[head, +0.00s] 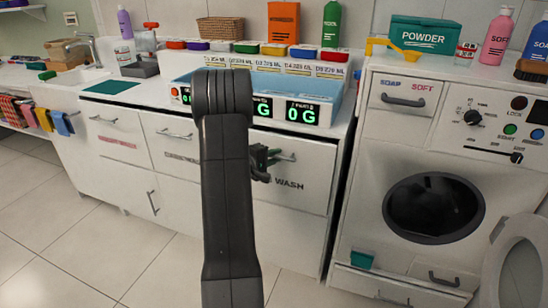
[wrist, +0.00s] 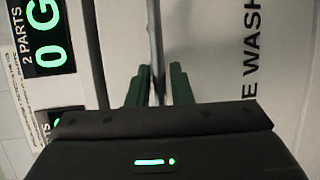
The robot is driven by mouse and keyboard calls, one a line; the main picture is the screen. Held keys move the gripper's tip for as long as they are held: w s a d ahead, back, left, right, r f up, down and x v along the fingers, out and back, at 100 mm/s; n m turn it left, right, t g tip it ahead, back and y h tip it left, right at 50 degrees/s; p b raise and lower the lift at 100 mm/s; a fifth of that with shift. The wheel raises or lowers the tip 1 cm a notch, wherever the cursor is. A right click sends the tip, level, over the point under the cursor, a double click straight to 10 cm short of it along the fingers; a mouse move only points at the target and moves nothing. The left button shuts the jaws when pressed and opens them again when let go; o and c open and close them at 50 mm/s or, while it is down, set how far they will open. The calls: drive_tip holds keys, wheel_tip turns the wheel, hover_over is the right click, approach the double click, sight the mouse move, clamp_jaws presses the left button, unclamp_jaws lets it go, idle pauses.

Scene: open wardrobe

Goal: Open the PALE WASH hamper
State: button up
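The PALE WASH hamper (head: 309,197) is the white front under the right end of the counter. It looks closed, flush with the cabinet. My gripper (head: 264,162) is at the left part of this handle. In the wrist view, the green fingers (wrist: 159,88) stand close on either side of the handle bar (wrist: 155,35) and appear shut on it.
Scales reading 0 G (head: 302,113) and a blue tray sit on the counter above. A washing machine (head: 433,208) stands to the right, with a round open door (head: 522,265) at its lower right. Other closed drawers (head: 120,137) lie left. The floor in front is clear.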

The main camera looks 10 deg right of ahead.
clamp_jaws()
drive_tip(key=shift+s+a+f+b, duration=0.2)
drive_tip(key=shift+s+a+b, duration=0.15)
drive_tip(key=shift+s+b, duration=0.15)
drive_tip(key=s+a+b, duration=0.6)
drive_tip(key=s+a, duration=0.1)
drive_tip(key=s, duration=0.3)
drive_tip(key=s+a+b, duration=0.6)
drive_tip(key=s+a, duration=0.1)
drive_tip(key=s, duration=0.4)
drive_tip(key=shift+r, duration=0.15)
unclamp_jaws()
